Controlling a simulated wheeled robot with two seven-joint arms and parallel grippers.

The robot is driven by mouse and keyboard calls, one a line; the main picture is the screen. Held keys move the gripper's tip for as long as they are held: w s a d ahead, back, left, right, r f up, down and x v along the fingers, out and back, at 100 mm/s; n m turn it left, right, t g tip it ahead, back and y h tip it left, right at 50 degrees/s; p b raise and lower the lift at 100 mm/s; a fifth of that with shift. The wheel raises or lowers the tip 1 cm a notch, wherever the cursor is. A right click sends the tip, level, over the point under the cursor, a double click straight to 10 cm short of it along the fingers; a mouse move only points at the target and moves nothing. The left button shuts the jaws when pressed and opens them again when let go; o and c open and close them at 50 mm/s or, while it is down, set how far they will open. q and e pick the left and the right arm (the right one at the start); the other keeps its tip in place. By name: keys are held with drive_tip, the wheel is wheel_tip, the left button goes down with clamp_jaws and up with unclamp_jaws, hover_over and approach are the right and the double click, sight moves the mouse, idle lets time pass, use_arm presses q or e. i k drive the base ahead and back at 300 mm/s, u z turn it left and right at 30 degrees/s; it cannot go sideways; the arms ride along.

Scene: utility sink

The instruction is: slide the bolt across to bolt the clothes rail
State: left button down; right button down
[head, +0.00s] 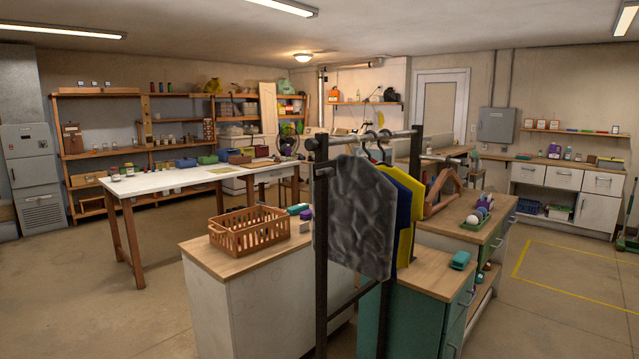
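The clothes rail (320,262) stands in the middle foreground, with a dark upright post at its left and a grey top bar (350,139) running to the right. A grey garment (357,218), a blue one and a yellow one (404,210) hang from it on hangers. A small dark fitting (324,172) sticks out from the left post below the top bar. A short horizontal bar (441,158) shows by the right end. I cannot tell which part is the bolt or how it sits. Neither of my grippers is in view.
An orange basket (249,236) sits on the wood-topped counter behind the rail at left. A teal cabinet (415,310) stands close to the rail's right. A white table (160,180) is farther back left. The floor at left and far right is mostly clear.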

sight(329, 172)
drive_tip(key=u, duration=0.35)
drive_tip(key=i, duration=1.2)
drive_tip(key=z, duration=0.55)
